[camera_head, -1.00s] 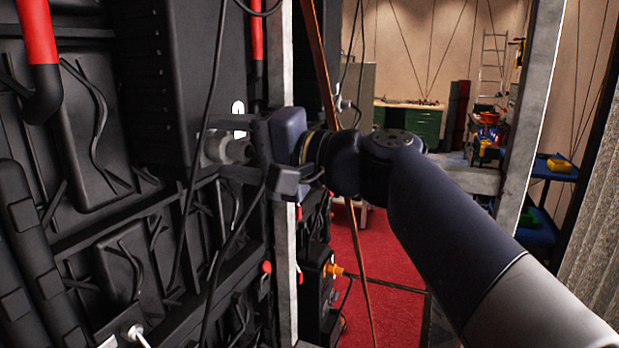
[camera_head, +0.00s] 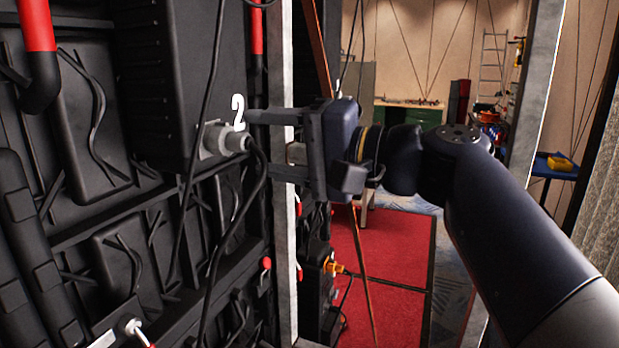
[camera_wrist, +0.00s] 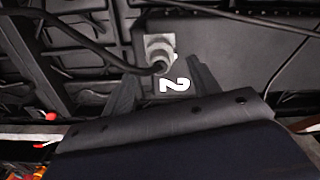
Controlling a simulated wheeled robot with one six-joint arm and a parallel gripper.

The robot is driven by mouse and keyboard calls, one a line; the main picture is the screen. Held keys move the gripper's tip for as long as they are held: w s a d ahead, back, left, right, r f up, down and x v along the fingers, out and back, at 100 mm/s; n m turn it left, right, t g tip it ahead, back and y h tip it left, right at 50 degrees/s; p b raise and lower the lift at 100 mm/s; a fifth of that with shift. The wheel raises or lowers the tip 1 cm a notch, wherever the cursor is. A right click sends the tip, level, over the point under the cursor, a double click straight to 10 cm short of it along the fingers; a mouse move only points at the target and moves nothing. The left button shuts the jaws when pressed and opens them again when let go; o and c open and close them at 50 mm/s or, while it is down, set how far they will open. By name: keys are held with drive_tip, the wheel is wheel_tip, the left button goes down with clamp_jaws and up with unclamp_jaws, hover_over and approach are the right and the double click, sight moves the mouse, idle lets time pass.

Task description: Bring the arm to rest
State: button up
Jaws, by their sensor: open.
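My gripper (camera_head: 262,145) is open and empty. Its two fingers point left toward the back of the video wall, just right of a grey round plug (camera_head: 222,140) with a black cable. The plug sits in a black box marked with a white "2" (camera_head: 237,112). A gap shows between the fingers and the plug. In the wrist view the plug (camera_wrist: 158,52) shows beyond my gripper (camera_wrist: 165,75), its cable running off to the upper left. My arm stretches in from the lower right.
Black wall panels (camera_head: 110,200) with loose cables fill the left. A grey upright post (camera_head: 285,240) stands close behind my gripper. Red carpet (camera_head: 385,260) lies open beyond. A green cabinet (camera_head: 410,113) and a blue cart (camera_head: 555,170) stand farther back.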

sight(252, 143)
drive_tip(key=v, duration=0.4)
drive_tip(key=p+x, duration=0.1)
drive_tip(key=x, duration=0.9)
drive_tip(key=shift+w+a, duration=0.1)
drive_tip(key=shift+a, duration=0.1)
drive_tip(key=n, duration=0.4)
drive_tip(key=shift+n+b, duration=0.4)
drive_tip(key=n, duration=0.4)
drive_tip(key=shift+r, duration=0.1)
drive_tip(key=shift+d, duration=0.4)
drive_tip(key=shift+b+v, duration=0.8)
drive_tip(key=shift+v, duration=3.55)
drive_tip(key=shift+a, duration=0.1)
